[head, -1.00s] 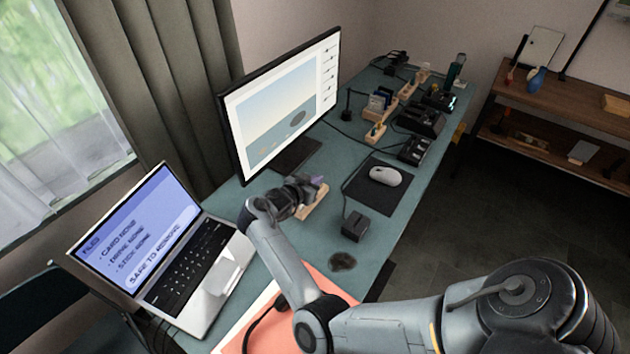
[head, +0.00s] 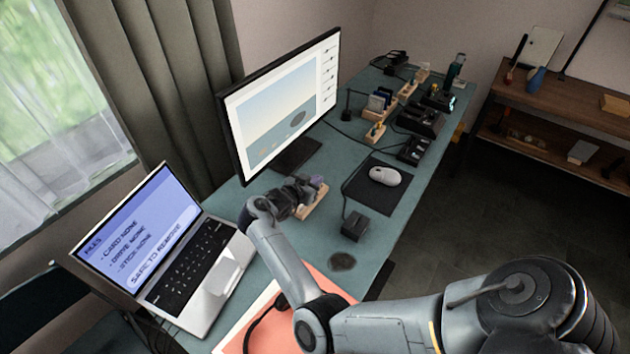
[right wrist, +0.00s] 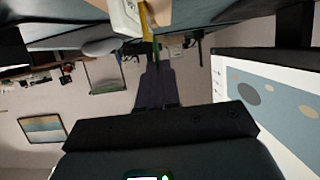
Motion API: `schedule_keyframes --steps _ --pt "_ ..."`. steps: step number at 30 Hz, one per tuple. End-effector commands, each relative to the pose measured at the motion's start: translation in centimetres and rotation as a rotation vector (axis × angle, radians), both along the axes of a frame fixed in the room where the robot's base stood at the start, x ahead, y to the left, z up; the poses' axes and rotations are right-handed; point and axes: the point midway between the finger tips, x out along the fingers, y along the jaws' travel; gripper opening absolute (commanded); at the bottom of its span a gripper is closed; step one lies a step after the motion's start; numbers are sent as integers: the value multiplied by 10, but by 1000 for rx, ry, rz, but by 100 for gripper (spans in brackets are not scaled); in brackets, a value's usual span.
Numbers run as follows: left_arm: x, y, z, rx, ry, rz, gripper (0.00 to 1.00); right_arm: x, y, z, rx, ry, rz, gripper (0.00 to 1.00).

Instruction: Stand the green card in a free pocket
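My right gripper (head: 317,182) is low over a small wooden block (head: 312,203) on the desk, in front of the monitor. In the right wrist view its purple-grey fingers (right wrist: 155,75) are close together on a thin green strip, the green card (right wrist: 156,49), seen edge-on beyond the fingertips. Tan wood (right wrist: 172,14), a yellow piece (right wrist: 148,20) and a pale piece (right wrist: 124,15) show close to the card's far end. Whether the card is in a pocket I cannot tell; the hand hides the block's pockets in the head view. My left gripper is not in view.
The monitor (head: 285,100) stands just behind the hand. An open laptop (head: 190,255) is at left. A black box (head: 354,225) and a mouse (head: 385,176) on a dark mat are to the right. Wooden holders (head: 378,103) and black devices (head: 420,118) fill the far end.

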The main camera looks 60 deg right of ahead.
Motion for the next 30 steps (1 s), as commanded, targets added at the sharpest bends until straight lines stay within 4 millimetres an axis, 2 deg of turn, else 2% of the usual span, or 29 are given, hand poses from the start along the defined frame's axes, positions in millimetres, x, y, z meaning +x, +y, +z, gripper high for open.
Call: schedule_keyframes --steps 11,30 --pt "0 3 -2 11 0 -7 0 0 0 -2 0 0 1 0" --pt "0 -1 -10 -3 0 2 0 0 0 -17 0 0 1 0"
